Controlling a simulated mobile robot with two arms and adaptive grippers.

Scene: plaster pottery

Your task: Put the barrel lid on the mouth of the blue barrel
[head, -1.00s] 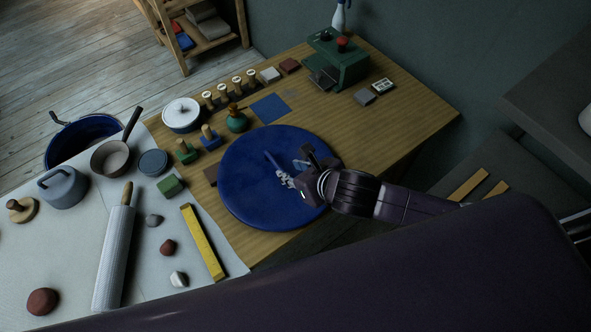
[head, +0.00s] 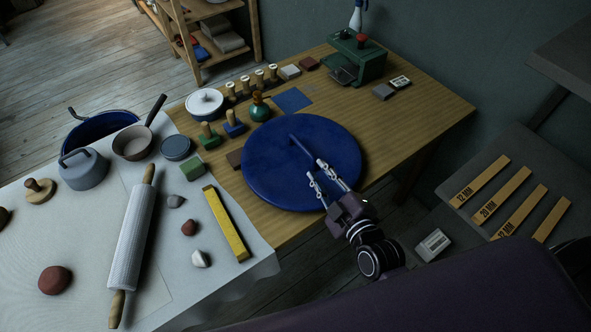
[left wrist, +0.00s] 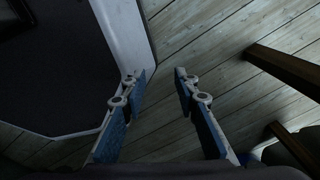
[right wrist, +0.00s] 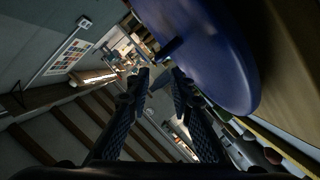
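The barrel lid, a big blue disc (head: 275,170), lies on the wooden table with a bar handle (head: 301,146) on top. It also fills the upper right of the right wrist view (right wrist: 225,60). The blue barrel (head: 97,128) stands at the far left beyond the pale worktop, its dark mouth open and partly hidden by things in front. My right gripper (head: 317,170) is open and empty, over the lid's near right part, its fingertips short of the handle. My left gripper (left wrist: 160,75) is open and empty above the plank floor, outside the head view.
A white lidded pot (head: 205,104), several stamps and a green bottle (head: 258,106) stand behind the lid. A rolling pin (head: 132,235), a pan (head: 133,143) and a grey lidded pot (head: 84,170) are on the pale worktop. A green machine (head: 358,62) stands at the back.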

